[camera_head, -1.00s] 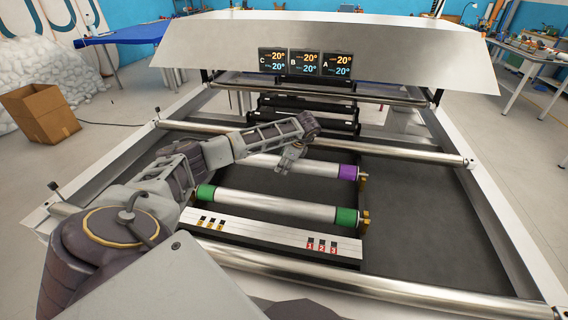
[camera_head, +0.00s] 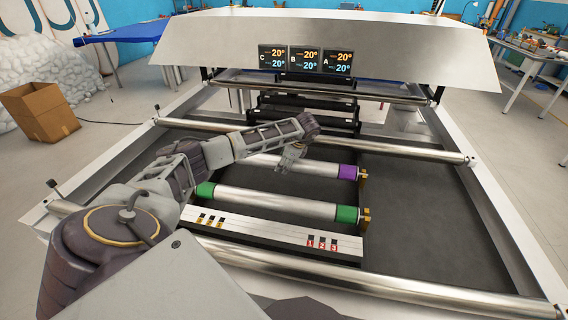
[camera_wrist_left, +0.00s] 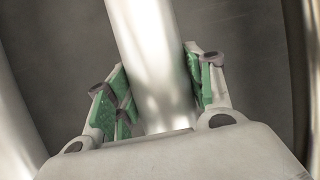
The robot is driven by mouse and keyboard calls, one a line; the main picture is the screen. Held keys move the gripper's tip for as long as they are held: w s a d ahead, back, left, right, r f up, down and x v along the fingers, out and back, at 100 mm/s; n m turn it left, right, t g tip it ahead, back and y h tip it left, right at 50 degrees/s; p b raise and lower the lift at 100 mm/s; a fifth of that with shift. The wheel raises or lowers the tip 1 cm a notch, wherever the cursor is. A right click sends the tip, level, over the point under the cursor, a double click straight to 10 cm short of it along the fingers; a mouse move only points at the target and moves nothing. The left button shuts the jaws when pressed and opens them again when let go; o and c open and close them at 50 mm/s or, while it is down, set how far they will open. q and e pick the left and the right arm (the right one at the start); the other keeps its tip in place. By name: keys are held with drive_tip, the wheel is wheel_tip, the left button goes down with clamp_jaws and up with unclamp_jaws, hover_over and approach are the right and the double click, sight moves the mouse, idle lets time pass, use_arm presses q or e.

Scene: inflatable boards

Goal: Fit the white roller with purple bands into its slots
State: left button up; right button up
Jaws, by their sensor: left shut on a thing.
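The white roller with purple bands (camera_head: 318,168) lies behind the roller with green bands, its purple right end (camera_head: 347,172) at a brass-coloured bracket (camera_head: 362,173). Its left end is hidden behind my left arm. My left gripper (camera_head: 291,155) is over the roller from above. In the left wrist view the green-padded fingers (camera_wrist_left: 160,95) are shut on the roller's white middle (camera_wrist_left: 152,50), one side each. Whether the purple ends sit fully in their slots cannot be told. My right gripper is not in view.
A green-banded roller (camera_head: 270,203) lies in front, near a white panel (camera_head: 270,232) with numbered labels. Long metal bars (camera_head: 400,152) cross the frame. A hood with displays (camera_head: 304,60) stands behind. Dark open bed (camera_head: 430,210) lies to the right.

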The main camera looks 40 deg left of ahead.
use_arm(q)
drive_tip(key=shift+f+b, duration=0.3)
drive_tip(key=shift+f, duration=0.1)
drive_tip(key=o, duration=1.7)
drive_tip(key=shift+f, duration=0.1)
drive_tip(key=shift+d, duration=0.1)
drive_tip(key=v, duration=1.2)
wheel_tip(320, 180, up, 9)
drive_tip(key=p, duration=0.9)
